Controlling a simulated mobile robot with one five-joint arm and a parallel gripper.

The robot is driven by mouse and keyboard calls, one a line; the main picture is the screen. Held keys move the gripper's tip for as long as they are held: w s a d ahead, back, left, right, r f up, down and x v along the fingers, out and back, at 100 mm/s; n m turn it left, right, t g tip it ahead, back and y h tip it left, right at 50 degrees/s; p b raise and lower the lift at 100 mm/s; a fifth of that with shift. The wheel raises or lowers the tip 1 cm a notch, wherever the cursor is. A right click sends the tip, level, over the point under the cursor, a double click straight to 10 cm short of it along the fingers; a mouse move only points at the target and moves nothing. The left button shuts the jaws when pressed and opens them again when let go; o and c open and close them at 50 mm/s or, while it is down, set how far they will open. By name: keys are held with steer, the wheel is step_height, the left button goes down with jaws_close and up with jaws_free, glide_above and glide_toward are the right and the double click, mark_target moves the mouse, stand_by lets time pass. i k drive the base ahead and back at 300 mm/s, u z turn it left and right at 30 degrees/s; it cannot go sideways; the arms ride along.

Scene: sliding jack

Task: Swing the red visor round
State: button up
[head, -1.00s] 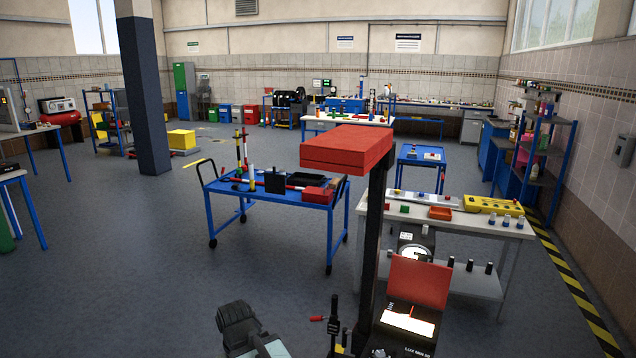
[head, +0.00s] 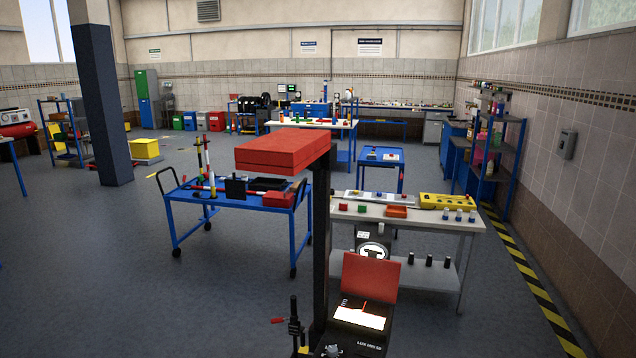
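A flat red block (head: 272,150) sits at the top of a tall black post (head: 321,220), sticking out to the left. A red upright panel (head: 370,277) stands behind a lit white screen with a red needle (head: 360,317) on a black instrument at the post's foot. I cannot tell for sure which of these two red parts is the visor. A small black upright with a red-tipped lever (head: 278,320) stands left of the post. My gripper is not in view, so its place relative to these parts is hidden.
A blue trolley (head: 235,199) with tools stands behind and left of the post. A white workbench (head: 440,220) with a yellow box (head: 447,201) stands behind to the right. Open grey floor (head: 120,290) lies at the left. Yellow-black floor tape (head: 530,285) runs along the right wall.

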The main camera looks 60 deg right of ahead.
mark_target(285, 151)
steer(key=k, duration=1.2)
steer(key=z, duration=0.75)
steer(key=i, duration=0.7)
steer(key=u, duration=0.05)
